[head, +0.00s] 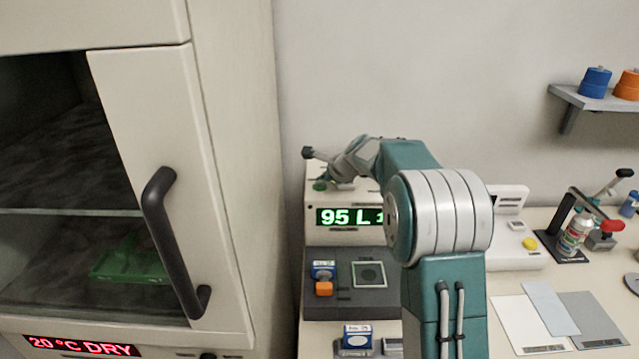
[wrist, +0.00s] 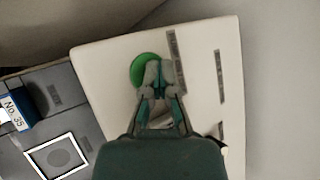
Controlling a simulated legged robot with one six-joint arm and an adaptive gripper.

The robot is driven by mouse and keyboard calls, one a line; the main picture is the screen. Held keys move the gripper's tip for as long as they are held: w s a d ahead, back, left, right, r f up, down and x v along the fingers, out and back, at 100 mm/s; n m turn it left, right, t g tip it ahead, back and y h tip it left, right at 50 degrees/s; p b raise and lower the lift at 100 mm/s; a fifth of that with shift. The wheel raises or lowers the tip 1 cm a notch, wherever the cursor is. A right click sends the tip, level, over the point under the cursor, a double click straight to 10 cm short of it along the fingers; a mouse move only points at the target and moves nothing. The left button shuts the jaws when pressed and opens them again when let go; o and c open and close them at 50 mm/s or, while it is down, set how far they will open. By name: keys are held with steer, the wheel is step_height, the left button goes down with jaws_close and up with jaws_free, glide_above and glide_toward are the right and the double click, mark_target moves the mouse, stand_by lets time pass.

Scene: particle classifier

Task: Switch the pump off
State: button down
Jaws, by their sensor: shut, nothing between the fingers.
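The pump is a cream box (head: 318,236) with a lit green display (head: 348,217) that starts with "95 L"; my arm hides its right part. A round green button (head: 320,186) sits on the box's top at the left. In the wrist view the green button (wrist: 139,66) shows beside and partly behind my fingertips. My gripper (wrist: 153,68) is shut and empty, with its tips over the button's right part. In the head view my gripper (head: 325,179) points down at the button. I cannot tell whether the tips touch it.
A dark grey station (head: 330,254) with a blue labelled block and an orange block stands in front of the pump. A tall cabinet (head: 235,180) with a black handle is at the left. Another cream device (head: 515,255), papers and a bottle stand (head: 570,235) are at the right.

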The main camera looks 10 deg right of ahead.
mark_target(322, 187)
steer(key=shift+r, duration=1.25)
steer(key=shift+r, duration=0.1)
steer(key=shift+r, duration=2.4)
steer(key=shift+s, duration=0.1)
